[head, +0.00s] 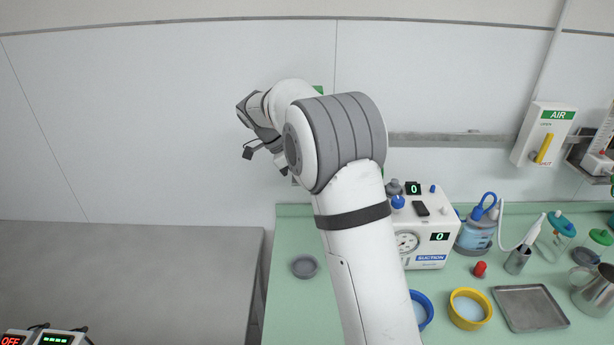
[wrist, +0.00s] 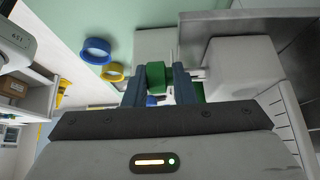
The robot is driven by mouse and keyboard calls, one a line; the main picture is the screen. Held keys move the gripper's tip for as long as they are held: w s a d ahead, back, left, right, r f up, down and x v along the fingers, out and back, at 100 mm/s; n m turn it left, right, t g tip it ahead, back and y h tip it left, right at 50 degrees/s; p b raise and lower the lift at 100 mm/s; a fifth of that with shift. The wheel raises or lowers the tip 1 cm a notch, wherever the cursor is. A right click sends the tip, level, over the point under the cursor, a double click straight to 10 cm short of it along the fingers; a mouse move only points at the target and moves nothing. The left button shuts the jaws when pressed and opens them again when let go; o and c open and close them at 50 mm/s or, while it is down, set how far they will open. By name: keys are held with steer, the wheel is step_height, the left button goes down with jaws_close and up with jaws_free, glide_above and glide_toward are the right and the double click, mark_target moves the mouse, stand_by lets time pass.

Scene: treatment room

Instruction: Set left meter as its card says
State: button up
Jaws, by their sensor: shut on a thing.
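In the wrist view my gripper (wrist: 157,82) is shut on a green knob (wrist: 156,74), with one dark blue finger on each side of it. I cannot tell how far the knob is turned. In the head view my arm bends in front of the wall and hides the gripper's fingers. A small patch of green (head: 318,90) shows behind the arm, probably part of a wall fitting. The left meter's scale and its card cannot be made out in either view. Another meter (head: 602,148) is partly in view at the right edge.
A white AIR box (head: 541,135) with a yellow lever is on the wall. Below, the green counter (head: 290,235) holds a suction unit (head: 428,225), a blue bowl (head: 424,308), a yellow bowl (head: 470,310) and a metal tray (head: 530,307). A grey bed (head: 130,275) lies left.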

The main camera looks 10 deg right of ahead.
steer(key=shift+s+f, duration=0.2)
steer(key=shift+f, duration=0.15)
steer(key=o, duration=0.6)
steer(key=shift+o, duration=1.3)
steer(key=shift+s+a+r, duration=0.1)
steer(key=shift+r, duration=0.1)
steer(key=shift+r, duration=0.1)
steer(key=b+v, duration=0.1)
steer(key=v, duration=0.6)
steer(key=shift+a+r, duration=0.2)
